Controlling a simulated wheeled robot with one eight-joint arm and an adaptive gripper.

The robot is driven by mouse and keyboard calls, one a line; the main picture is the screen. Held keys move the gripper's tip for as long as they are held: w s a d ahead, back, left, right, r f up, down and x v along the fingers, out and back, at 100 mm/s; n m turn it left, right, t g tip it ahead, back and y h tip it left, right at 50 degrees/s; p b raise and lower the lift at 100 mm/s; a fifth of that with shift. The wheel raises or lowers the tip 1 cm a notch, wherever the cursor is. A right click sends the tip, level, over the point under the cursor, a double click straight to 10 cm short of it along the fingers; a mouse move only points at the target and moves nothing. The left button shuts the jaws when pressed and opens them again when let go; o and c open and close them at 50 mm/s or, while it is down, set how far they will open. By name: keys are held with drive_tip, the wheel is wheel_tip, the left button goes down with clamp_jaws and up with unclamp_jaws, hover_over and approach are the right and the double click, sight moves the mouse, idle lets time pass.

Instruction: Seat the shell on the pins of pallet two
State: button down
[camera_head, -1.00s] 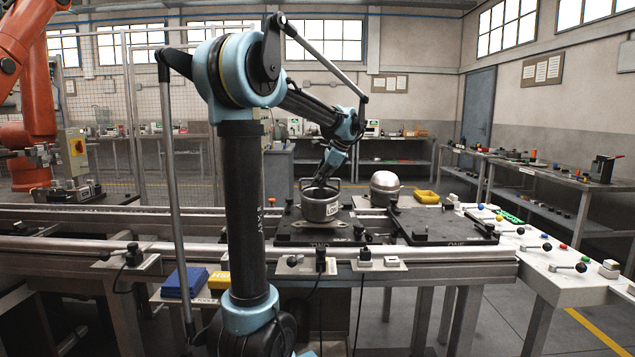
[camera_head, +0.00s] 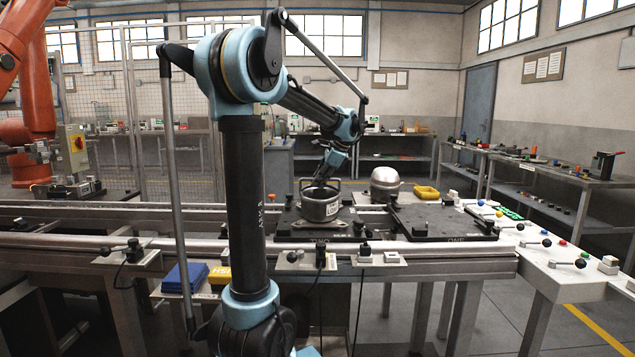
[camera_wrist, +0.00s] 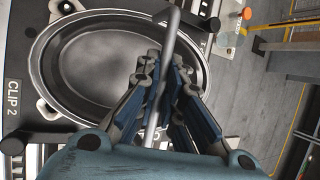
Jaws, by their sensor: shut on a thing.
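The shell (camera_head: 320,206) is an open, round grey metal bowl with a pale label and a thin bail handle. It is upright over pallet two (camera_head: 286,232), a dark plate marked TWO. My gripper (camera_head: 321,182) is above the shell, its fingers shut on the handle. In the wrist view, my gripper (camera_wrist: 158,88) closes around the handle bar, and the empty inside of the shell (camera_wrist: 95,65) shows below. A lug on the shell's rim lies near the CLIP 2 label. The pins are hidden, and I cannot tell if the shell touches them.
Pallet one (camera_head: 440,222) lies to the right, with a silver domed part (camera_head: 384,182) behind its left side. A yellow tray (camera_head: 427,192) is farther back. A blue box (camera_head: 184,279) and a yellow box (camera_head: 219,275) sit at the front left. Clamps line the front rail.

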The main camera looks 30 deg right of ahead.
drive_tip(key=shift+f, duration=0.2)
drive_tip(key=c, duration=1.7)
unclamp_jaws()
drive_tip(key=shift+o, duration=0.2)
drive_tip(key=shift+f, duration=0.1)
drive_tip(key=v, duration=1.2)
drive_tip(key=shift+a, duration=0.1)
